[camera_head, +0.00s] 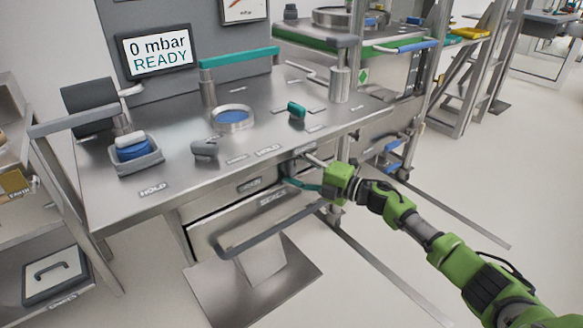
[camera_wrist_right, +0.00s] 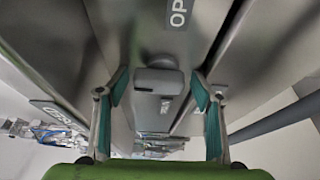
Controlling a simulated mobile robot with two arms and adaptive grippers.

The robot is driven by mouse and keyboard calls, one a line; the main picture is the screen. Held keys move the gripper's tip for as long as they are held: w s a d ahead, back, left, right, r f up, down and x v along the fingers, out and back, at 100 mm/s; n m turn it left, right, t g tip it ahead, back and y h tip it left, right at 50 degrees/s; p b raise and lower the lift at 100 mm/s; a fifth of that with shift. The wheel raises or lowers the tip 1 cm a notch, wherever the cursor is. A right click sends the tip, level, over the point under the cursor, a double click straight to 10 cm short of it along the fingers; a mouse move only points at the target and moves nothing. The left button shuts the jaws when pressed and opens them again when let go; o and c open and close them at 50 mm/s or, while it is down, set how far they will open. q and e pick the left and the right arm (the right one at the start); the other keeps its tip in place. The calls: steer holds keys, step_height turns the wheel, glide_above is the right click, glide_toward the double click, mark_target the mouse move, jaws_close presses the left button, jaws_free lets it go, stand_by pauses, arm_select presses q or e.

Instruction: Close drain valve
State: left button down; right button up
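A grey valve handle (camera_wrist_right: 159,80) with a rounded end shows in the middle of the right wrist view. It is on the front of the steel bench (camera_head: 260,185), by a plate (camera_wrist_right: 182,12) with letters starting "OP". My right gripper (camera_head: 301,171) is at the bench's front, just below the top edge. In the right wrist view its two teal-padded fingers (camera_wrist_right: 158,92) are spread, one on each side of the handle, with gaps visible. In the head view the gripper hides the handle, or it is too small to tell. My left gripper is not in view.
A grey bar handle (camera_head: 270,232) juts out below the gripper. The bench top carries a screen (camera_head: 157,51) reading "0 mbar READY", a round port (camera_head: 233,118), a green knob (camera_head: 296,109) and a grey knob (camera_head: 205,149). The floor at the right front is mostly clear.

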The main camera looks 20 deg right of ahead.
steer(key=v, duration=1.2)
steer(key=shift+f, duration=0.1)
stand_by(0.4)
